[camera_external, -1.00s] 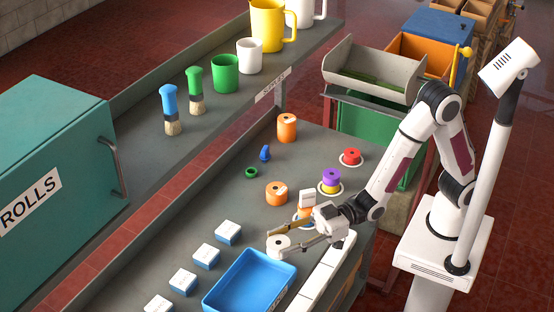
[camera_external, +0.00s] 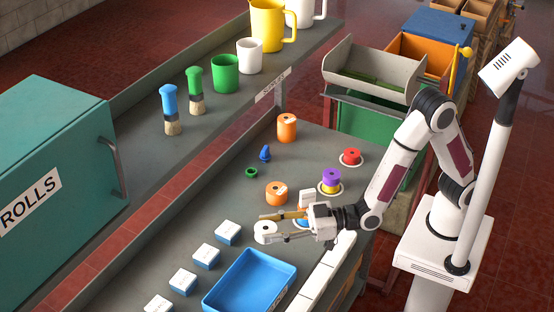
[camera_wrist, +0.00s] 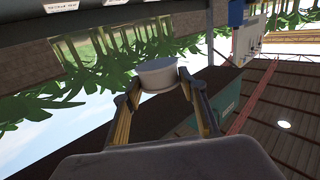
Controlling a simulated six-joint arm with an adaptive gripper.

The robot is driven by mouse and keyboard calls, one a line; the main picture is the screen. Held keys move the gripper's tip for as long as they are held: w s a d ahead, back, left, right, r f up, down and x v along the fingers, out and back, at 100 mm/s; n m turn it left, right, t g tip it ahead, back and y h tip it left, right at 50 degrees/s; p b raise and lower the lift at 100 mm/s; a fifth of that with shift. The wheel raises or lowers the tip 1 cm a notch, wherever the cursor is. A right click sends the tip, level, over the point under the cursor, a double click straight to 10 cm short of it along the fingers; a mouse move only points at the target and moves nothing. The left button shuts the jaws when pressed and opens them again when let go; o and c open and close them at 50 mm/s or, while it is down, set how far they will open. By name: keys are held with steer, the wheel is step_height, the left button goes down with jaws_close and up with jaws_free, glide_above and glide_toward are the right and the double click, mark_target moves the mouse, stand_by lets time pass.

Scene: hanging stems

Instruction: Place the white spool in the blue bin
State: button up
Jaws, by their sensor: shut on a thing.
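The white spool (camera_external: 265,232) is between the fingertips of my gripper (camera_external: 272,227), which is shut on it. In the wrist view the white spool (camera_wrist: 158,74) sits between the two finger ends (camera_wrist: 157,84). In the external view the spool is just beyond the far edge of the blue bin (camera_external: 252,283), up and slightly right of the bin's middle in the picture. The bin's visible inside looks empty. How high the spool is above the table is hard to tell.
Several blue-and-white boxes (camera_external: 228,232) line the bin's left side. White blocks (camera_external: 327,270) line its right. An orange spool (camera_external: 277,193), a purple-and-yellow stack (camera_external: 331,179) and a red spool (camera_external: 351,156) stand behind. A white-and-orange item (camera_external: 307,203) is partly hidden by my gripper.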

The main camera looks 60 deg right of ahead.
mark_target(272, 272)
steer(key=shift+f, duration=2.9)
steer(key=shift+c, duration=0.2)
steer(key=shift+f, duration=0.1)
steer(key=shift+f, duration=2)
steer(key=shift+f, duration=0.6)
steer(key=o, duration=1.1)
steer(key=shift+o, duration=0.2)
steer(key=shift+r, duration=0.25)
